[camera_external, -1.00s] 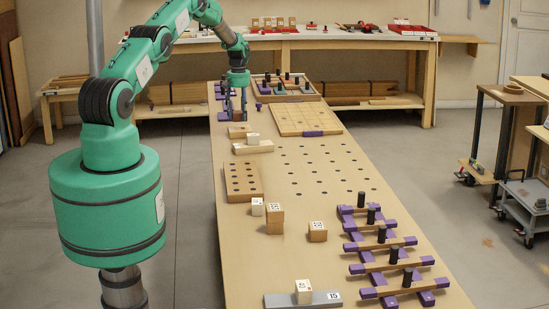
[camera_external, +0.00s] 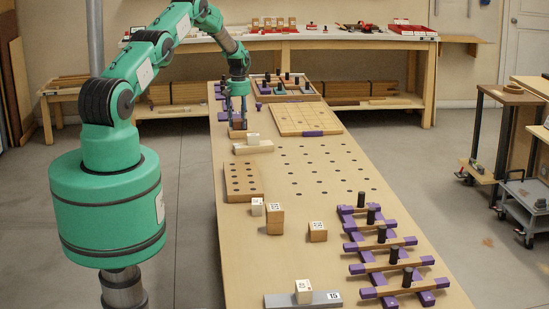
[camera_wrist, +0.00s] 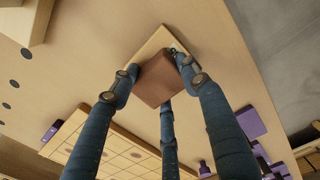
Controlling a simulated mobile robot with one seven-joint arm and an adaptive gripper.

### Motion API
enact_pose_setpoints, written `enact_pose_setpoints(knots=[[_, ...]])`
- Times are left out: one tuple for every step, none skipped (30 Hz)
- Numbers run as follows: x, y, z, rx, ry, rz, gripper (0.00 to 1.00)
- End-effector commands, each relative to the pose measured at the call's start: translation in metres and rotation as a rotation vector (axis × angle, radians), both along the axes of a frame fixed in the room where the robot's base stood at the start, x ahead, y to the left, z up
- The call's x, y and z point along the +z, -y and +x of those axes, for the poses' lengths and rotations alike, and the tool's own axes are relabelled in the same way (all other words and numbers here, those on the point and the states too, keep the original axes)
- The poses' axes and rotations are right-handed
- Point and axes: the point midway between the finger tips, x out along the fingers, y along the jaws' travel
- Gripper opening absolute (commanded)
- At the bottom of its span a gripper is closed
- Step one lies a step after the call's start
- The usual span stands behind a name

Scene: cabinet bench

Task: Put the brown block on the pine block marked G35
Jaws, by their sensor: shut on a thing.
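My gripper (camera_wrist: 160,83) is shut on the brown block (camera_wrist: 158,82), with blue-grey fingers around it. In the external view my gripper (camera_external: 238,122) is low over the far left part of the bench. A flat pale pine block (camera_external: 237,134) lies directly below. Its pale edge (camera_wrist: 148,46) shows behind the brown block in the wrist view. I cannot tell whether the two blocks touch. No G35 mark is legible on the pine block.
A gridded board (camera_external: 306,119) is to the right, and a tray with dark pegs (camera_external: 286,92) lies behind. A holed brown board (camera_external: 242,181) is nearer on the left edge.

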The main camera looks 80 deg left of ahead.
Motion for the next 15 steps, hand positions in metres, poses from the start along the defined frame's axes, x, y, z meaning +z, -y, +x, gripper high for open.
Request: enact_pose_setpoints(knots=[[-0.0016,0.0000,0.0000,0.000,0.000,0.000,0.47],[-0.0011,0.0000,0.0000,0.000,0.000,0.000,0.54],[-0.0009,0.0000,0.0000,0.000,0.000,0.000,0.61],[-0.0009,0.0000,0.0000,0.000,0.000,0.000,0.65],[-0.0009,0.0000,0.0000,0.000,0.000,0.000,0.65],[-0.0008,0.0000,0.0000,0.000,0.000,0.000,0.65],[-0.0008,0.0001,0.0000,0.000,0.000,0.000,0.65],[-0.0008,0.0001,0.0000,0.000,0.000,0.000,0.65],[-0.0009,0.0001,0.0000,0.000,0.000,0.000,0.65],[-0.0009,0.0001,0.0000,0.000,0.000,0.000,0.65],[-0.0009,0.0001,0.0000,0.000,0.000,0.000,0.65],[-0.0008,0.0001,-0.0001,0.000,0.000,0.000,0.65],[-0.0006,0.0001,-0.0001,0.000,0.000,0.000,0.65],[-0.0003,0.0001,-0.0001,0.000,0.000,0.000,0.65],[0.0004,0.0001,-0.0001,0.000,0.000,0.000,0.65]])
